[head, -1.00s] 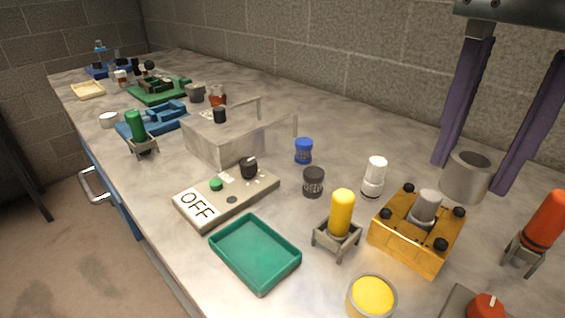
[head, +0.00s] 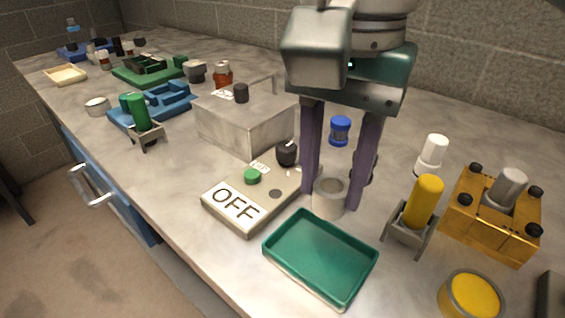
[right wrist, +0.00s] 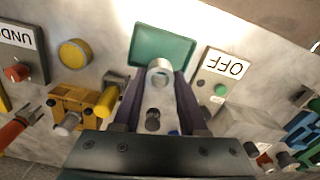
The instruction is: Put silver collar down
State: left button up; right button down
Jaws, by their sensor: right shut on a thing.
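The silver collar (head: 328,204) is a short grey hollow cylinder, upright between the purple fingers of my right gripper (head: 333,200). The gripper points down and is shut on it. The collar appears just behind the teal tray (head: 275,249) and right of the OFF box; its exact height above the counter is unclear. In the right wrist view the collar (right wrist: 160,73) sits between the fingertips, over the near edge of the teal tray (right wrist: 163,45). The tray is empty. My left gripper is not in view.
The OFF control box (head: 232,208) lies left of the fingers. A yellow cylinder in a stand (head: 424,203), a white bottle (head: 432,154) and a yellow block with a grey cylinder (head: 490,225) stand to the right. A blue jar (head: 340,129) is behind. A yellow round tub (head: 470,297) is at front right.

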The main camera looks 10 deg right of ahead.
notch_tip(320, 180, down, 9)
jog(key=shift+f+b, duration=0.1)
jog(key=shift+b, duration=0.65)
jog(key=shift+c, duration=2.2)
grip_release()
